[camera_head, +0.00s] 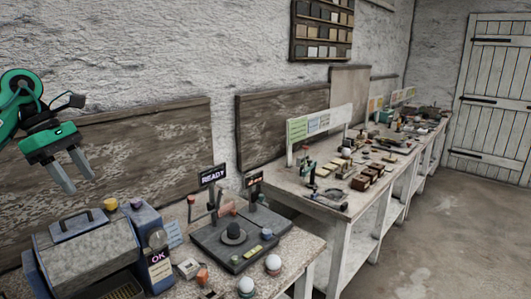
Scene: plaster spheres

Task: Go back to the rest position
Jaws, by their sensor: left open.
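My left gripper (75,181) hangs in the air at the left of the head view, in front of a worn wooden board on the wall. It is green with two grey fingers, spread apart with nothing between them. It is above the blue-grey machine and touches nothing. My right gripper is not in view. Two white plaster spheres stand at the near edge of the workbench: one sphere (273,262) at the right and another sphere (246,286) nearer the bottom edge.
A blue-grey machine (85,255) with an "OK" display stands at the left of the near bench (303,251). A dark device (238,236) with a "READY" sign (213,175) stands beside it. A long cluttered bench (330,203) runs along the wall. The floor (440,240) at right is clear.

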